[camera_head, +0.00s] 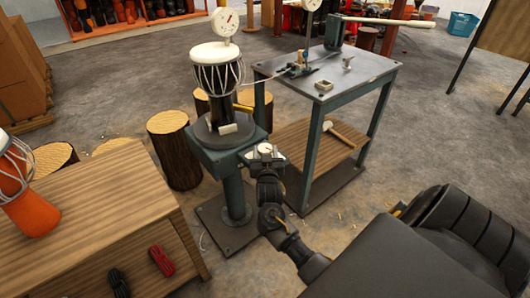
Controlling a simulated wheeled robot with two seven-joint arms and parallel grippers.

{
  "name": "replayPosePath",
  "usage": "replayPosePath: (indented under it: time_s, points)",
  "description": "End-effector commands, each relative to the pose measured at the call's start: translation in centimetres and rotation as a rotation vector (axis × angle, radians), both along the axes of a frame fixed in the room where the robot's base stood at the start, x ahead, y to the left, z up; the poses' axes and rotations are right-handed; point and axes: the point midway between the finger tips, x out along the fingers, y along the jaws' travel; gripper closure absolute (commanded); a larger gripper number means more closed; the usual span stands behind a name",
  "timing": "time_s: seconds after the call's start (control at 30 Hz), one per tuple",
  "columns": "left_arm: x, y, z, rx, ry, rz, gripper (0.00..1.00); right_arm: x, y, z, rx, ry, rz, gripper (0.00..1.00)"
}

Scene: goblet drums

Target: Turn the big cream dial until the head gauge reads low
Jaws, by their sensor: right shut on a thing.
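The drum (217,75) with a white head and laced cords stands upright on a dark round turntable on a green stand (215,160). A round white head gauge (224,22) with a red needle sits above the drum head; its scale is too small to read. The cream dial (264,148), with a red mark, is at the front right of the stand. My right gripper (264,158) reaches it from the front and is shut on it, hiding part of it. My left gripper is not in view.
A green-legged metal bench (335,80) with tools stands right of the stand, a mallet (340,132) on its lower shelf. A wooden table (90,220) with an orange drum (25,195) is at left. Log stumps (173,150) stand behind.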

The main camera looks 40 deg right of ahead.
Motion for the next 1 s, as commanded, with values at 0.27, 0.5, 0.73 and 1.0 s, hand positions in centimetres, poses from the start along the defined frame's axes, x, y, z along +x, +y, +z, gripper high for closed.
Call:
replayPosePath:
  time_s: [0.27, 0.5, 0.73, 1.0]
  points:
    - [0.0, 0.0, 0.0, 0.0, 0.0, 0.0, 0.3, 0.0, 0.0, 0.1, 0.0, -0.002, 0.001, 0.29]
    - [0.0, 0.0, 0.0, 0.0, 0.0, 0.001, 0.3, 0.0, -0.1, 0.1, 0.0, -0.001, 0.0, 0.28]
    - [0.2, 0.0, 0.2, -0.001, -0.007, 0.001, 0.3, -1.7, 1.2, 0.1, 0.004, -0.002, 0.001, 0.28]
    - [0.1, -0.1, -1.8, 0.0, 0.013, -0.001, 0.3, -6.0, 4.4, 0.0, 0.004, 0.0, 0.001, 0.28]
